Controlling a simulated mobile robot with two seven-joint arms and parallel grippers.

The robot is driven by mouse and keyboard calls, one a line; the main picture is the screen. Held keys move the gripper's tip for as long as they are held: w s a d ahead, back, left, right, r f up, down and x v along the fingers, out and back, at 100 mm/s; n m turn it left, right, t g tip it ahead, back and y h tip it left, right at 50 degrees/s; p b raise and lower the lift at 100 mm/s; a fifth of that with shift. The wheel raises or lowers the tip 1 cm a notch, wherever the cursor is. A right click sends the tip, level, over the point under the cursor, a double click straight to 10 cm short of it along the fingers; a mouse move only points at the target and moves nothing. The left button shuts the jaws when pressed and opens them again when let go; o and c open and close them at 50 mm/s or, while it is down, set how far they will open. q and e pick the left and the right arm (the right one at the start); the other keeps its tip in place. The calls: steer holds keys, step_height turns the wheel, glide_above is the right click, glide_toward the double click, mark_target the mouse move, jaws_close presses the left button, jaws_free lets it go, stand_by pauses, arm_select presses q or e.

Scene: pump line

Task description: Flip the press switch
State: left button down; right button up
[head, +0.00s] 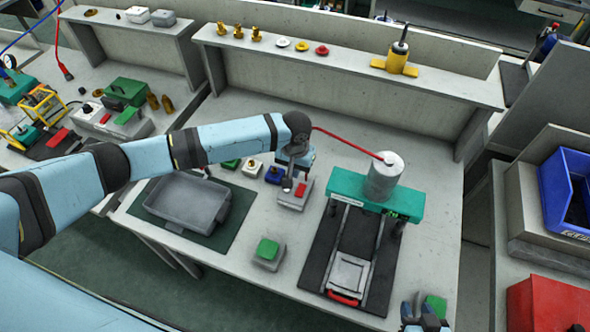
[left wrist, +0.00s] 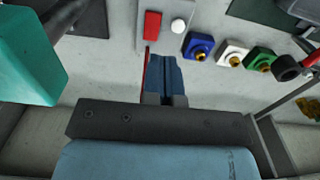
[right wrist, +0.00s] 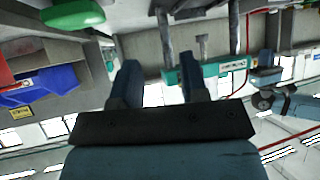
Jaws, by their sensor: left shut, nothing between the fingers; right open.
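The switch box (head: 292,199) is a small grey box on the bench, left of the press. It has a red switch (head: 301,189); in the left wrist view the red switch (left wrist: 152,25) is beside a round white button (left wrist: 178,26). The press has a teal frame (head: 345,186), a grey cylinder (head: 384,178) and a dark base. My left gripper (head: 288,185) is at the box and partly hides it. In its wrist view the shut, empty fingers (left wrist: 164,62) point at the box, close below the red switch; contact cannot be told. My right gripper (right wrist: 158,75) is open, near the bench's front edge.
A grey tray (head: 187,198) lies on a dark green mat at left. Blue, white and green blocks with brass fittings stand behind it. A green-topped box (head: 268,251) is in front. A red cable runs to the cylinder. A blue bin (head: 566,180) is at right.

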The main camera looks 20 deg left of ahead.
arm_select(q)
glide_above(295, 195)
step_height(295, 195, down, 4)
steer(key=shift+f, duration=0.1)
step_height(295, 195, down, 6)
steer(key=b, duration=0.4)
arm_select(e)
step_height(295, 195, down, 4)
steer(key=shift+r+n, duration=0.15)
steer(key=shift+n, duration=0.15)
arm_select(q)
steer(key=shift+f+b, duration=0.3)
steer(key=shift+b, duration=0.4)
arm_select(e)
steer(key=shift+a+f, duration=0.15)
steer(key=shift+f, duration=0.35)
arm_select(q)
steer(key=shift+f, duration=0.1)
arm_select(e)
steer(key=shift+w+a, duration=0.1)
steer(key=shift+a, duration=0.05)
steer(key=shift+r, duration=0.2)
